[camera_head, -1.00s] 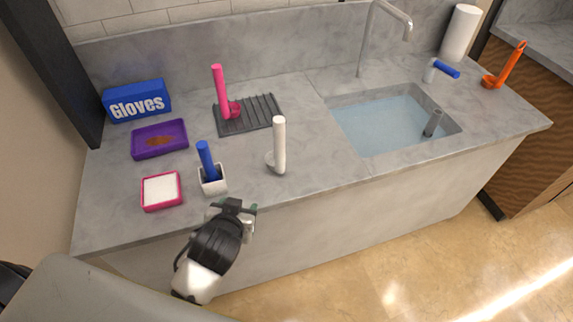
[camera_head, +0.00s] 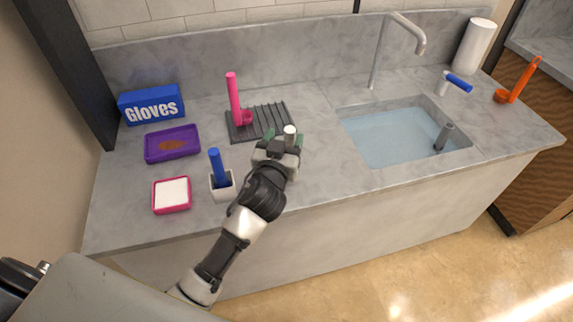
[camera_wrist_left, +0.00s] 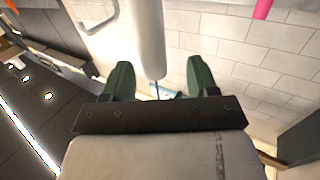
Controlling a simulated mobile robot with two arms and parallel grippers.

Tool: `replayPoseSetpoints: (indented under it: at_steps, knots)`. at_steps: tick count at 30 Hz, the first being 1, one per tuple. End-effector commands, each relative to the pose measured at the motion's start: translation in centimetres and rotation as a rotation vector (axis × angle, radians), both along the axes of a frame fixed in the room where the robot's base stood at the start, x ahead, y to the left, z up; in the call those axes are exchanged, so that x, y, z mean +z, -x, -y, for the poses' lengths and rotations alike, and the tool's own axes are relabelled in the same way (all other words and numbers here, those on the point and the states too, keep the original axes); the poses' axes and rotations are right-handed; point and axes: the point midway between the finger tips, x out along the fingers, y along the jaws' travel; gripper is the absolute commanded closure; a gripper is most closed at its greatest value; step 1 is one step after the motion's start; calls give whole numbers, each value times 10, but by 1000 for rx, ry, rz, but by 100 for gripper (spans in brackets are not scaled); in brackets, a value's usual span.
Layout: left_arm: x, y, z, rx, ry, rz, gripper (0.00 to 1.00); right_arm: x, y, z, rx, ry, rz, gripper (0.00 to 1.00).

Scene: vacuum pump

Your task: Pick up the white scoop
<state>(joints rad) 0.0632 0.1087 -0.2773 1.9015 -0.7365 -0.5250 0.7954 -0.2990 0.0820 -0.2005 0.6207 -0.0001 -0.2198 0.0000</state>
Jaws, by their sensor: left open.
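The white scoop's handle tip (camera_head: 290,131) shows at my left gripper in the head view. The rest of the scoop is hidden behind my gripper and arm. My left gripper (camera_head: 283,143) is over the counter, open, at the upper part of the handle. In the left wrist view the white handle (camera_wrist_left: 148,38) comes down from the top, its end between the two green fingers of my left gripper (camera_wrist_left: 160,78). A gap shows on each side, so the fingers do not appear to grip it. My right gripper is not in view.
A white holder with a blue handle (camera_head: 216,167) stands left of my arm. A pink scoop (camera_head: 234,98) stands by the grey drying rack (camera_head: 262,122) behind. The sink (camera_head: 395,135) with its faucet (camera_head: 377,50) lies right. A purple tray (camera_head: 158,156) and gloves box (camera_head: 150,105) are left.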

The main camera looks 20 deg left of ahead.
Motion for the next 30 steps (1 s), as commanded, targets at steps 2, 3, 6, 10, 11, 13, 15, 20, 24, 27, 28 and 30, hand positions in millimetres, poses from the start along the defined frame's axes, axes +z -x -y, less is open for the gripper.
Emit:
replayPoseSetpoints:
  at_steps: [2,3,6,10,11,13,15,20,24,27,28,30]
  knots:
    - [2,-12,2,0,-3,1,41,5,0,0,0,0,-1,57]
    - [2,-18,3,0,-2,1,41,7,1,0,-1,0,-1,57]
    - [0,-32,4,1,-3,1,41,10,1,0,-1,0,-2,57]
    - [-1,-44,3,0,-3,0,41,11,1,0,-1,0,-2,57]
    - [-1,-45,3,0,-2,1,41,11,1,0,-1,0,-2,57]
    - [-2,-47,3,0,-1,0,41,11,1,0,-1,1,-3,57]
    - [-2,-47,3,0,-1,0,41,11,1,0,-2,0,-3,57]
    - [-2,-46,3,0,-1,0,50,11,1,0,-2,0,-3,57]
    - [-2,-46,3,0,-1,0,72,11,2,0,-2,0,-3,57]
    - [-2,-46,3,1,-1,0,87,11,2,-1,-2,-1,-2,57]
    - [-2,-46,2,1,-1,0,92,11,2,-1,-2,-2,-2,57]
    - [-2,-46,3,1,-1,0,100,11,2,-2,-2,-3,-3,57]
